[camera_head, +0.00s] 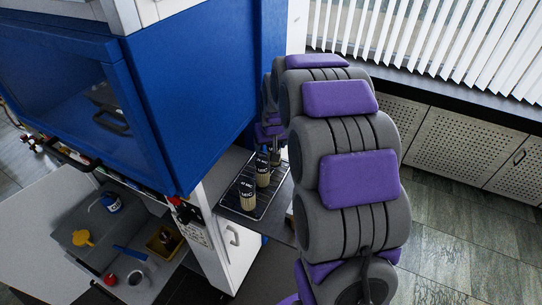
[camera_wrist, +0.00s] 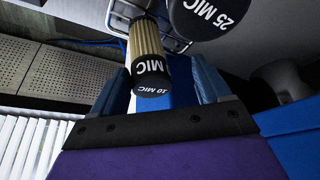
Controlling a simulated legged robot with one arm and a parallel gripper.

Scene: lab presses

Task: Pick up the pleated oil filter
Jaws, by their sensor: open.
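Pleated oil filters with beige bodies and black caps stand on a dark ribbed tray (camera_head: 274,196) in the head view. The nearest filter (camera_head: 247,193) and another (camera_head: 262,172) behind it are clear; a further one is partly hidden by my arm. In the wrist view, a pleated filter marked "10 MIC" (camera_wrist: 146,42) shows between and beyond the two blue fingers of my open gripper (camera_wrist: 163,78). I cannot tell whether the fingers touch it. A cap marked "25 MIC" (camera_wrist: 209,14) is close by at the top. In the head view my arm hides the gripper's fingertips.
A blue cabinet (camera_head: 195,75) rises left of the tray. A white cupboard (camera_head: 236,250) stands below it. Perforated panels (camera_head: 455,140) and blinds line the right; the floor (camera_head: 450,235) there is clear.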

